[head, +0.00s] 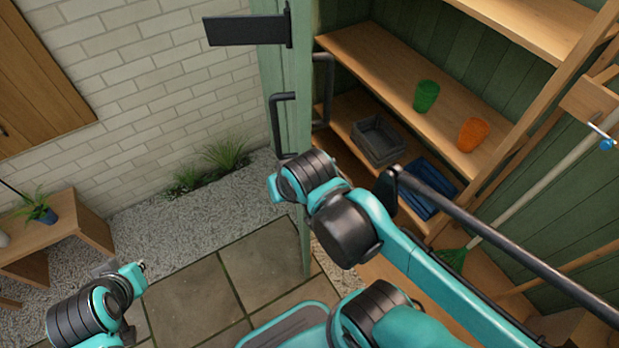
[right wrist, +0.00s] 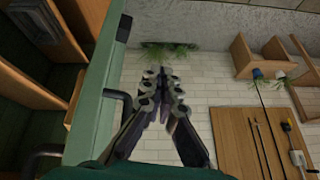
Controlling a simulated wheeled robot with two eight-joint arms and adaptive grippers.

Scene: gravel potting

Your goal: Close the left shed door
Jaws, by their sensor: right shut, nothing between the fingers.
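The left shed door (head: 298,80) is green and stands open, seen nearly edge-on in the head view. It has a black handle (head: 277,125) on its left face and another (head: 325,90) on its right face. In the right wrist view the door (right wrist: 97,95) runs along the left, with the handle (right wrist: 122,104) beside my fingers. My right gripper (right wrist: 161,80) is shut and empty, just right of the door and apart from the handle. In the head view its fingers are hidden behind my arm. My left arm shows at the lower left, but its fingers cannot be made out.
A wooden bench (head: 60,232) stands at the left. Paving (head: 195,290) and gravel (head: 160,232) outside are clear.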

